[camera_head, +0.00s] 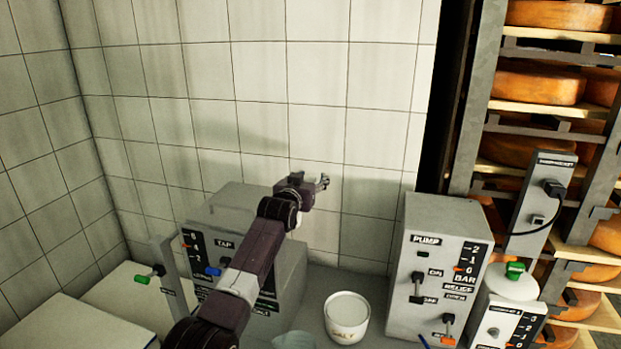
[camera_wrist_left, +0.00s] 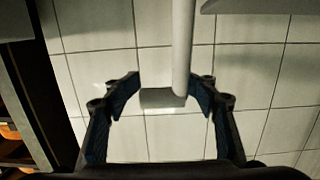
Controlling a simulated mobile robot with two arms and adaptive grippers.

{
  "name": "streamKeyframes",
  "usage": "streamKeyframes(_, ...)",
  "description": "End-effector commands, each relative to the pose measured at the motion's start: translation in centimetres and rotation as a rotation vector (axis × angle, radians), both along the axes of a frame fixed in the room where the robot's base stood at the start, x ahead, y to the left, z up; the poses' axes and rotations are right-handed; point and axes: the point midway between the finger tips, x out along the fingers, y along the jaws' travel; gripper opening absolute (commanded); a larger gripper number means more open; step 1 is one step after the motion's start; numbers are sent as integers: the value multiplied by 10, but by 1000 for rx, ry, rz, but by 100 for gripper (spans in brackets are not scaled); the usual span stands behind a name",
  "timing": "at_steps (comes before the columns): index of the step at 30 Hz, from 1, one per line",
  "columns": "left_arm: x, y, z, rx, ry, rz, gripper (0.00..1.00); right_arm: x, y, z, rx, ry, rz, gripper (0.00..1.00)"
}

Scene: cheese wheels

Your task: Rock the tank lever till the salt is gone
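A grey unit labelled TAP (camera_head: 225,245) stands against the wall, partly hidden behind my left arm. It has a blue-tipped lever (camera_head: 210,271) and a scale with an orange mark. A green-tipped lever (camera_head: 147,275) sticks out at its left. No tank label is legible. My left gripper (camera_head: 320,183) is raised before the tiled wall. In the left wrist view its fingers (camera_wrist_left: 163,95) are apart, with a pale pipe-like part (camera_wrist_left: 182,45) showing between them; contact is unclear.
A grey PUMP unit (camera_head: 432,268) with small levers stands right of the tub. Beside it are a smaller scaled unit (camera_head: 508,318) and a panel with a plug (camera_head: 541,205). Shelves of cheese wheels (camera_head: 540,88) fill the right. The wall above the units is clear.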

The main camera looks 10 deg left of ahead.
Motion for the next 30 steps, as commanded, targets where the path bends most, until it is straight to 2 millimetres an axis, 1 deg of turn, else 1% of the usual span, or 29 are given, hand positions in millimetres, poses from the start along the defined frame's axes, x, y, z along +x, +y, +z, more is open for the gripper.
streamKeyframes(8, -1, 1, 1, 0, -3, 1, 49, -1, 0, 0, 0, 1, 0, 40)
streamKeyframes(14, -11, 2, 2, 1, -4, 1, 49, 0, 0, 0, 0, 0, 0, 40)
streamKeyframes(23, -44, 3, 6, 1, -3, 2, 49, 1, 1, 0, 0, -1, 0, 40)
streamKeyframes(30, -77, 3, 10, 0, -2, 1, 49, 1, 1, 0, 1, -1, 0, 40)
